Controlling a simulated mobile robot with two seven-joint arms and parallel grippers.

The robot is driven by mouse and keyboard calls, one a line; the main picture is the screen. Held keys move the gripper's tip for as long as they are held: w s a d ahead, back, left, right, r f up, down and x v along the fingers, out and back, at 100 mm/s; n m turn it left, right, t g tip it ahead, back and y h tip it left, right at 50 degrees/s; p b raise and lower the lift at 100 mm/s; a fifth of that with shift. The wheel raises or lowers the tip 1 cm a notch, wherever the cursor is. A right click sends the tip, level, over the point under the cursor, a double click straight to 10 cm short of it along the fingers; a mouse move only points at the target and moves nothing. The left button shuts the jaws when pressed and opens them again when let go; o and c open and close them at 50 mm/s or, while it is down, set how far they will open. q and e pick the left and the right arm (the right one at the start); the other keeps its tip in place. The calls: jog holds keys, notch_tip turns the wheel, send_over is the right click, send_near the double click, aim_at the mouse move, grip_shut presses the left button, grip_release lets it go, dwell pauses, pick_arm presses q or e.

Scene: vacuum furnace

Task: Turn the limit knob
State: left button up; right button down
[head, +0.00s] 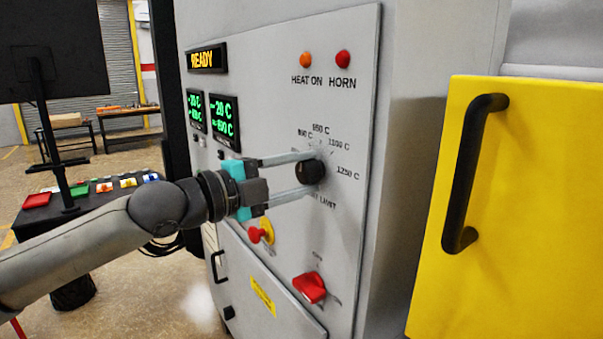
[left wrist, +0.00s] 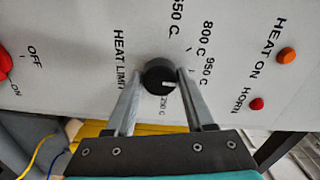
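The limit knob (head: 311,172) is a round black knob on the grey furnace panel, above its partly covered limit lettering. My left gripper (head: 313,172) reaches it from the left, one finger above and one below. In the left wrist view the knob (left wrist: 160,78) sits between the two fingertips (left wrist: 161,73), which appear to touch its sides. The knob's white mark points right in that view, toward the 950 C side of the scale. The 1100 C label is hidden there by a finger but shows in the head view. My right gripper is not in view.
A red rotary switch (head: 309,287) and a red button on a yellow base (head: 262,232) lie below on the panel. The HEAT ON lamp (head: 306,60) and HORN lamp (head: 343,59) are above. A yellow door with a black handle (head: 474,172) stands at the right.

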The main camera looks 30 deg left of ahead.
pick_arm(q)
jog(key=o, duration=0.4)
jog(key=shift+p+v, duration=0.3)
jog(key=shift+v, duration=2.3)
jog(key=b, duration=0.3)
send_near(302, 175)
jog(key=shift+v, duration=2.65)
jog(key=shift+r, duration=0.1)
